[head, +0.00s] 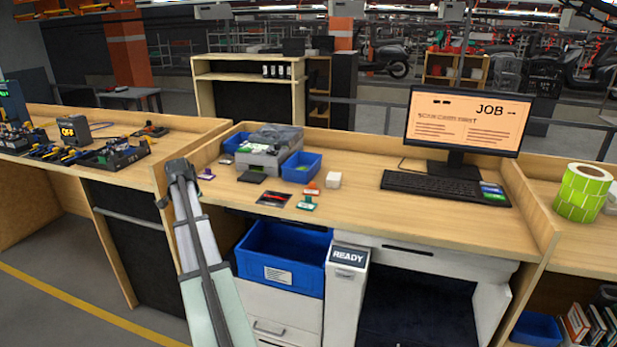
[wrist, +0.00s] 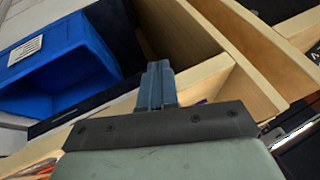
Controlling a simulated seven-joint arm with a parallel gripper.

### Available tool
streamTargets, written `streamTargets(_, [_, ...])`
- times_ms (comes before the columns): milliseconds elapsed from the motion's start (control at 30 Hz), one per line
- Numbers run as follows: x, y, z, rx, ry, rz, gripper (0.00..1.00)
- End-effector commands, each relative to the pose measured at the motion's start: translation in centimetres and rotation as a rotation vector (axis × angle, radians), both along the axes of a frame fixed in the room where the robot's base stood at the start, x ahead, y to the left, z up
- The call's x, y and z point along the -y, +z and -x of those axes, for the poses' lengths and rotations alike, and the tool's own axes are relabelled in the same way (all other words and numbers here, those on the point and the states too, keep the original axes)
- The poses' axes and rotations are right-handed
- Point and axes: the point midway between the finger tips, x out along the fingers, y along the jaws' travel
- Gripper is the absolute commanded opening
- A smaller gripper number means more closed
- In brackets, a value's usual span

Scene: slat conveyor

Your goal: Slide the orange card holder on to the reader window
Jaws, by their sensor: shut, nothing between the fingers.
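The orange card holder (head: 312,189) lies flat on the wooden desk in the head view, left of a small white block. A dark square with red marks (head: 273,198) lies to its left and a plain black pad (head: 251,177) farther left; I cannot tell for sure which is the reader window. My gripper (wrist: 157,68) is shut and empty in the wrist view, over the desk's left divider area. In the head view my arm rises at the left end of the desk, well left of the orange holder.
A green card holder (head: 306,204) lies just in front of the orange one, and a purple one (head: 206,174) near the desk's left end. Blue bins (head: 301,168) and a grey machine (head: 270,150) stand behind. A keyboard (head: 443,187) and monitor (head: 463,122) are at right.

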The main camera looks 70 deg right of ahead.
Motion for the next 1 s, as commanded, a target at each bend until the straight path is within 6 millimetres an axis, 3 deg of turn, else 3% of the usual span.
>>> streamTargets(100, [2.2, 3.0, 1.0, 0.029, -0.049, 0.018, 0.00])
streamTargets(233, [4.9, 5.3, 3.2, 0.025, -0.136, 0.024, 0.00])
streamTargets(467, [9.4, 4.9, 10.8, -0.129, -0.412, -0.015, 0.00])
streamTargets(600, [11.9, 5.2, 16.7, -0.240, -0.637, -0.027, 0.00])
streamTargets(700, [13.3, 5.7, 21.0, -0.317, -0.812, -0.024, 0.00])
streamTargets(800, [14.0, 6.3, 24.1, -0.372, -0.945, -0.014, 0.00])
streamTargets(1000, [14.4, 6.7, 26.7, -0.408, -1.042, -0.004, 0.00])
